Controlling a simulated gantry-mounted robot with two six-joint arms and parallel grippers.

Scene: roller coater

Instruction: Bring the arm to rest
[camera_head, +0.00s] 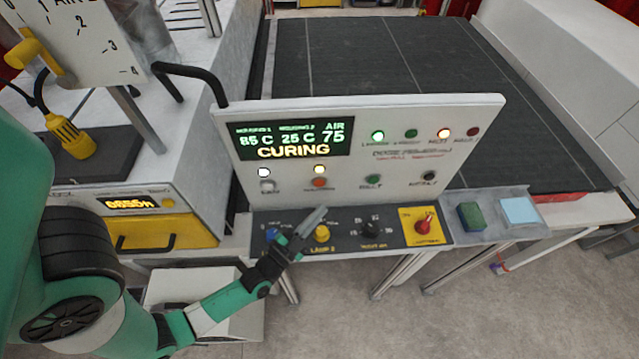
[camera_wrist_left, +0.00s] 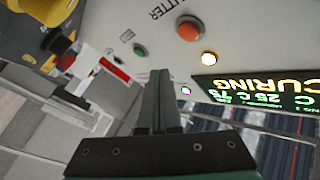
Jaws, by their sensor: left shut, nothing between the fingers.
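My left arm comes in from the left in the head view, and its gripper (camera_head: 314,219) is over the lower control panel, between the blue button (camera_head: 272,234) and the yellow button (camera_head: 322,233). Its fingers are shut with nothing between them. In the left wrist view the shut fingers (camera_wrist_left: 160,85) point at the white panel face. I cannot tell whether they touch anything. The upright control panel (camera_head: 365,155) has a display (camera_head: 293,139) that reads CURING, 85 C, 25 C and AIR 75. My right gripper is not in view.
A black knob (camera_head: 373,230) and a red switch on a yellow plate (camera_head: 424,223) are right of the gripper. A green block (camera_head: 471,216) and a light blue pad (camera_head: 519,210) lie on the shelf. A dark conveyor belt (camera_head: 400,60) runs behind. Floor is clear at front right.

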